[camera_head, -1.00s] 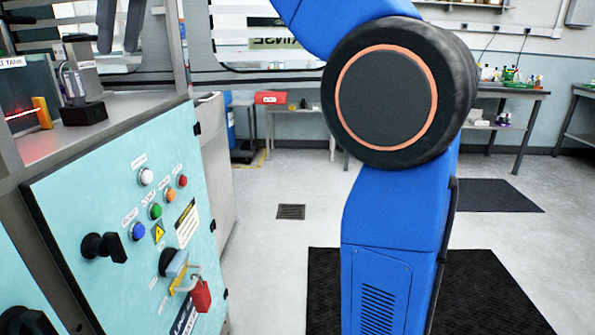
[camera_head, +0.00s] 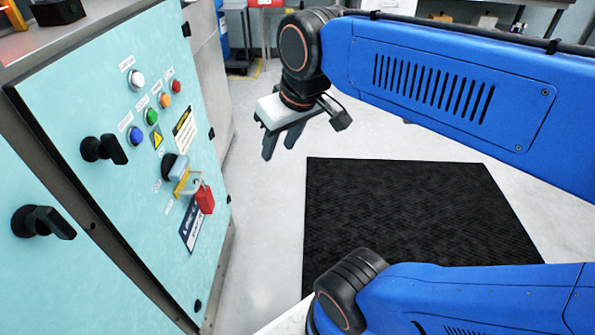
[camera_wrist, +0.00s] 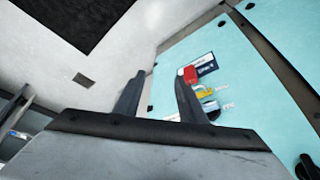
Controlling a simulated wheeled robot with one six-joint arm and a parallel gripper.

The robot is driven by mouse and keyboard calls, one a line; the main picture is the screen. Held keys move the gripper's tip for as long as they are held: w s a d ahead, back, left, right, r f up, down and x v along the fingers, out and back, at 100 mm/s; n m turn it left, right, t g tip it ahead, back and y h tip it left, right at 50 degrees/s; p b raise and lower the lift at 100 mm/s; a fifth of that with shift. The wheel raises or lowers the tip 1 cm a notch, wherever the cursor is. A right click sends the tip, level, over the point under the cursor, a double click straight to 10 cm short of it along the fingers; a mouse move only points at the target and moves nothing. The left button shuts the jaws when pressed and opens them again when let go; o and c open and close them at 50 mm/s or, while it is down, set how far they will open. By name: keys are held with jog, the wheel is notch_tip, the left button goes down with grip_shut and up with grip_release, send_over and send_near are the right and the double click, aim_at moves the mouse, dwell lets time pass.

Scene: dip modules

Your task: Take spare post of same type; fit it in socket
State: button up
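My gripper (camera_head: 283,143) hangs in front of the teal cabinet, above the floor, with its fingers pointing down. It also shows in the wrist view (camera_wrist: 160,88), where its two dark fingers stand apart with nothing between them. It is open and empty. No post and no socket can be made out in either view.
The teal cabinet (camera_head: 82,175) at left carries black handles (camera_head: 104,149), coloured buttons and a red padlock (camera_head: 204,199) on a yellow hasp. The padlock also shows in the wrist view (camera_wrist: 190,75). A black mat (camera_head: 410,215) lies on open floor. A bench stands at the back.

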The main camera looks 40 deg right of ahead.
jog(key=s+d+f, duration=0.1)
jog(key=s+f, duration=0.3)
jog(key=f, duration=0.3)
jog(key=shift+d+f+m, duration=0.25)
jog(key=shift+f+m, duration=0.1)
jog(key=shift+m, duration=0.05)
jog(key=shift+s, duration=0.1)
dwell(0.5)
